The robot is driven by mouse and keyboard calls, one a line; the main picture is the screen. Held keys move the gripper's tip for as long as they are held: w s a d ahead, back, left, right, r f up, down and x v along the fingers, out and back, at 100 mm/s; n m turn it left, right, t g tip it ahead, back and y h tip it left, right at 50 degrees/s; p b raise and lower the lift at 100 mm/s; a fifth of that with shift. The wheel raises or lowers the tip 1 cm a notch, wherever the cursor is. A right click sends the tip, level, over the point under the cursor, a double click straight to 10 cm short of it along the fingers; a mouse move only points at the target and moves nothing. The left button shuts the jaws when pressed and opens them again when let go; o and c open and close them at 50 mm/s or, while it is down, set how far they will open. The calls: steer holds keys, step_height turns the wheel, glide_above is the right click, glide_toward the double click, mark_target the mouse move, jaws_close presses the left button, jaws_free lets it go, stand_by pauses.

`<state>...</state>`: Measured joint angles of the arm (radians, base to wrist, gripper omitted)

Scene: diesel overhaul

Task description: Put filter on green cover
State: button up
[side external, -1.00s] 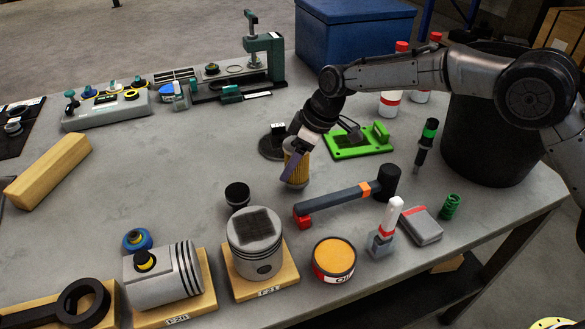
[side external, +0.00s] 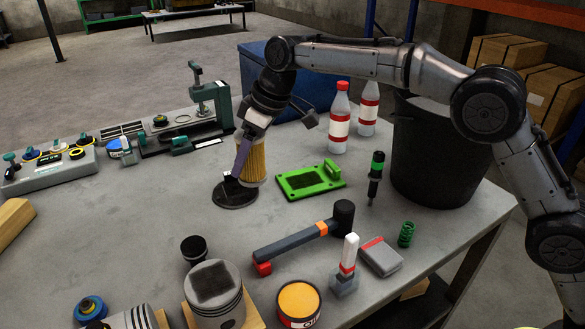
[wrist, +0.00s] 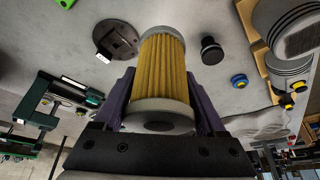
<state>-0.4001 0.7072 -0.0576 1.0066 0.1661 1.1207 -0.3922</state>
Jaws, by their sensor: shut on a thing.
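The filter (side external: 253,163) is a yellow pleated cylinder with pale end caps. My gripper (side external: 241,160) is shut on it and holds it upright, slightly tilted, above the table in the side view. In the wrist view the filter (wrist: 160,75) sits between the two purple-grey fingers of my gripper (wrist: 161,100). The green cover (side external: 308,179) lies flat on the table to the right of the filter, with a dark rectangular patch and a raised end. The wrist view does not clearly show the cover.
A dark round base (side external: 236,198) lies just below and left of the filter. A hammer (side external: 310,236) lies in front of the cover.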

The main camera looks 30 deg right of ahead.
steer(key=s+d+f+m+t+h, duration=0.1)
steer(key=s+d+m, duration=0.15)
steer(key=d, duration=0.85)
steer(key=s+d+m+h, duration=0.1)
steer(key=d+m, duration=0.3)
steer(key=d, duration=0.7)
glide_above(303, 174)
steer(key=s, duration=0.2)
steer(key=shift+d+f, duration=0.15)
steer(key=shift+f, duration=6.35)
steer(key=shift+f, duration=0.15)
steer(key=o, duration=1.4)
